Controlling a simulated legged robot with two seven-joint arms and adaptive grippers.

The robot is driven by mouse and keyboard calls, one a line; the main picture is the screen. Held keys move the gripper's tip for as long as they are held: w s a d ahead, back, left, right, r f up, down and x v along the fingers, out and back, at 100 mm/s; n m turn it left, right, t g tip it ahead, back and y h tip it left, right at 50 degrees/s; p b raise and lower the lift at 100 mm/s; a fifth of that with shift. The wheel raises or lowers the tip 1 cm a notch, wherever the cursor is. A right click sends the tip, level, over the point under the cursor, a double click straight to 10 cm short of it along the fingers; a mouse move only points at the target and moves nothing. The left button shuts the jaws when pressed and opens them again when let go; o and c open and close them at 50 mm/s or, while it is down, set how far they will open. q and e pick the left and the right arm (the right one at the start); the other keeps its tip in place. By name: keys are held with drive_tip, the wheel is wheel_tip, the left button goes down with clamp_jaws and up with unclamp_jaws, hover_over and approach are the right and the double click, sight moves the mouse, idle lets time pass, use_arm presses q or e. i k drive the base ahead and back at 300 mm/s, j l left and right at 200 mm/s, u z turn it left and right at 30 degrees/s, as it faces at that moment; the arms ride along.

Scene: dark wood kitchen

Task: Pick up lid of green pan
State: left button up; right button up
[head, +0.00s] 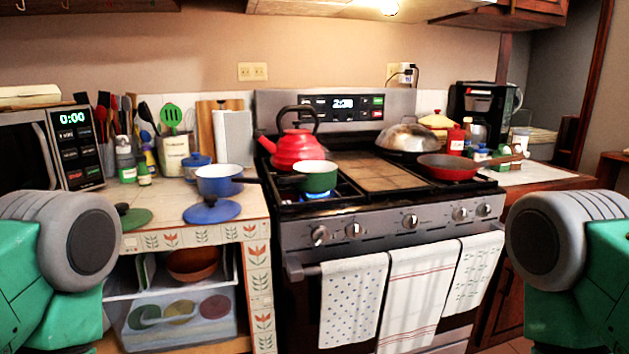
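A green pan (316,177) stands without a lid on the front left burner of the stove, with its dark handle toward the left. A green lid (133,217) with a dark knob lies flat on the tiled counter at the left, near the front edge. A blue lid (211,211) lies to its right, in front of a blue pan (220,180). My two arms show only as green and grey links at the lower left and lower right. Neither gripper is in view. The left arm link is close to the green lid in the picture.
A red kettle (299,148) stands behind the green pan. A red skillet (450,167) and a steel domed lid (407,138) are on the stove's right. A microwave (75,145) and utensils stand behind the green lid. Towels (352,300) hang from the oven handle.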

sight(130, 218)
drive_tip(key=k+u, duration=0.1)
drive_tip(key=u, duration=0.9)
